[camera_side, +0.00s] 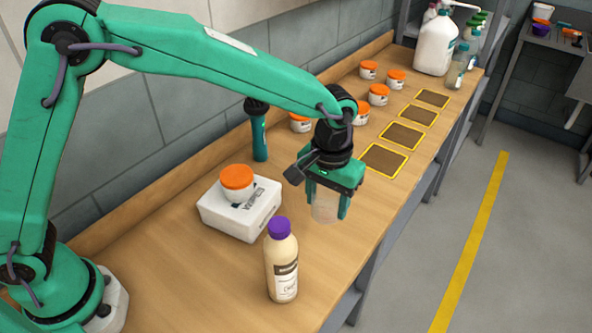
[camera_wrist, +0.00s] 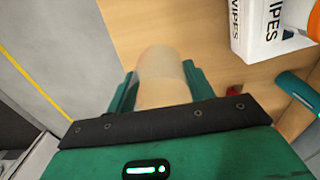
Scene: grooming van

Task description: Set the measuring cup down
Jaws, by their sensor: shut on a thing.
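The measuring cup (camera_side: 325,208) is a translucent, pale cup held between the green fingers of my gripper (camera_side: 328,204). In the wrist view the cup (camera_wrist: 163,78) sits between both fingers of my gripper (camera_wrist: 163,92), with its far end pointing away from the palm. My gripper is shut on it. In the side view the cup is over the wooden bench (camera_side: 180,270), near its front edge. I cannot tell whether its bottom touches the wood.
A bottle with a purple cap (camera_side: 282,265) stands in front. A white wipes box (camera_side: 240,210) carries an orange-lidded jar (camera_side: 238,182). A dark green upright tool (camera_side: 257,130) stands behind. Yellow-edged brown squares (camera_side: 384,160) and several orange-lidded jars (camera_side: 378,94) lie farther along the bench.

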